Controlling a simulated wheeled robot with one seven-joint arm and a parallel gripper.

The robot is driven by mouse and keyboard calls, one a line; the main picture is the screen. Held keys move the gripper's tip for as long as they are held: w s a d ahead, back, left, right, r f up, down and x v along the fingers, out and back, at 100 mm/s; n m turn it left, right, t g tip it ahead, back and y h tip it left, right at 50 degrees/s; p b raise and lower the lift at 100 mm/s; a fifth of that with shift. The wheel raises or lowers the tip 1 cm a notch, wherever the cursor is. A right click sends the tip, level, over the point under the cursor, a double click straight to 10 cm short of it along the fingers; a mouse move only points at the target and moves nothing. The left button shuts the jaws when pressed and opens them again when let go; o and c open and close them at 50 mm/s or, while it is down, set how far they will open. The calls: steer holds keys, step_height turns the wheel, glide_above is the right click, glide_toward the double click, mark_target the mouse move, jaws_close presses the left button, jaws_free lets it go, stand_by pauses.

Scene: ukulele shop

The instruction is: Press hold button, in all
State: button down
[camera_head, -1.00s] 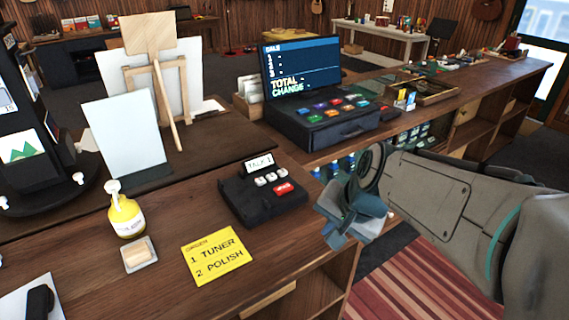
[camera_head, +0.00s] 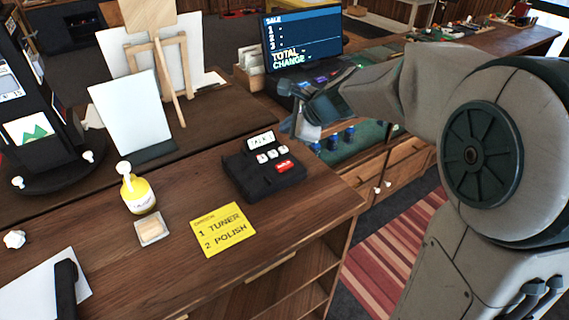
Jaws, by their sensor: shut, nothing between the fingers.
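A black desk unit (camera_head: 263,175) sits on the wooden counter. Its small display reads "TALK 1", with three white buttons (camera_head: 272,154) and one red button (camera_head: 283,167). The button labels are too small to read. My gripper (camera_head: 290,124) is shut and empty. It hangs above and a little right of the desk unit, apart from it, and covers part of the cash register (camera_head: 300,79).
A yellow card (camera_head: 222,230) reading "1 TUNER 2 POLISH" lies in front of the unit. A white panel (camera_head: 130,112) stands behind. The counter's right front is clear.

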mark_target(288, 166)
steer(key=shift+f+b, duration=3.8)
steer(key=shift+f, duration=0.55)
steer(key=shift+f, duration=0.1)
steer(key=shift+f+b, duration=0.3)
steer(key=shift+b, duration=0.1)
steer(key=shift+f+b, duration=0.45)
steer(key=shift+r, duration=0.1)
steer(key=shift+r+p, duration=0.8)
step_height(288, 166, up, 5)
steer(key=p, duration=0.4)
steer(key=shift+p, duration=0.3)
